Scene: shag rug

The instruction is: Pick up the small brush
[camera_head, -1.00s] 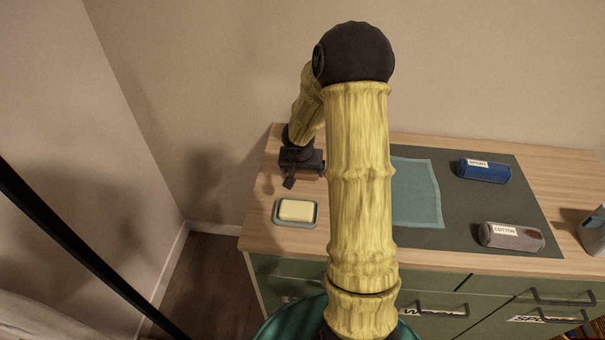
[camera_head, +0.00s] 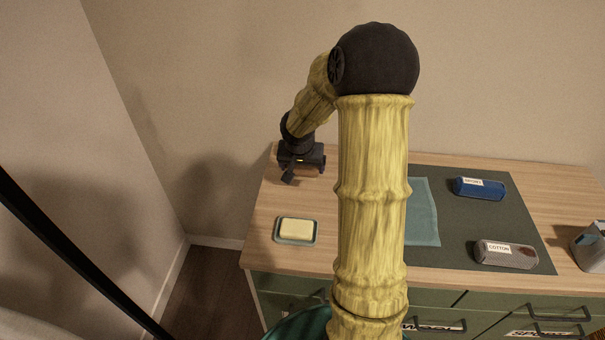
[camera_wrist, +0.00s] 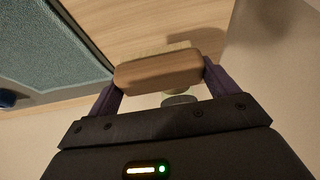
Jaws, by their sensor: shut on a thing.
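The small brush (camera_wrist: 158,74) has a light wooden back and pale bristles. In the wrist view it lies crosswise between the two dark fingers of my gripper (camera_wrist: 160,80), which is shut on its ends. In the head view my gripper (camera_head: 302,172) is over the back left of the wooden dresser top, and a brown bit of the brush (camera_head: 308,171) shows under it. The brush appears held above the wood, but the exact gap is hard to tell.
A soap bar on a dish (camera_head: 296,230) sits front left. A dark mat (camera_head: 455,225) bears a teal cloth (camera_head: 423,215), a blue roll (camera_head: 479,188) and a grey roll labelled cotton (camera_head: 505,254). A grey container (camera_head: 590,247) stands at the right edge. Walls are behind and left.

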